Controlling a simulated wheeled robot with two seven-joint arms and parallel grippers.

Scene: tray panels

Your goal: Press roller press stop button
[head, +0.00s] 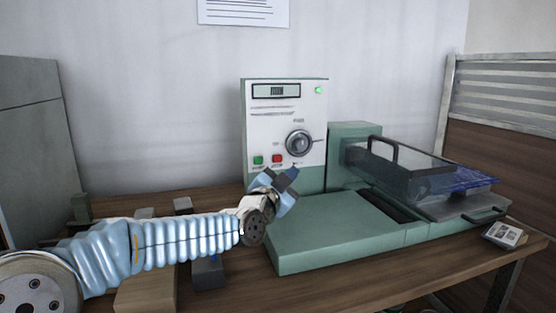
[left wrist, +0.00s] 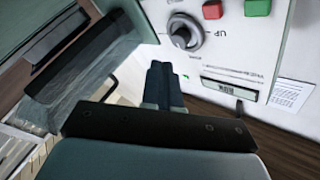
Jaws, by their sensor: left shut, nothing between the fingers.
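The roller press (head: 335,235) is a green machine with a white control panel (head: 262,125). The red button (head: 277,158) sits low on the panel, beside a green button (head: 258,160) on its left; their labels are too small to read. In the left wrist view the red button (left wrist: 212,9) and green button (left wrist: 257,7) show at the top edge. My left gripper (head: 292,173) is shut and empty, in front of the panel's lower part, below and right of the red button. Its closed fingers (left wrist: 163,75) appear apart from the buttons. My right gripper is out of view.
A grey dial (head: 299,143) is above and right of the buttons, under a display (head: 276,91) and a lit green lamp (head: 318,90). A clear cover (head: 400,165) stands over the rollers at right. Small blocks lie on the wooden table (head: 350,285) at left.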

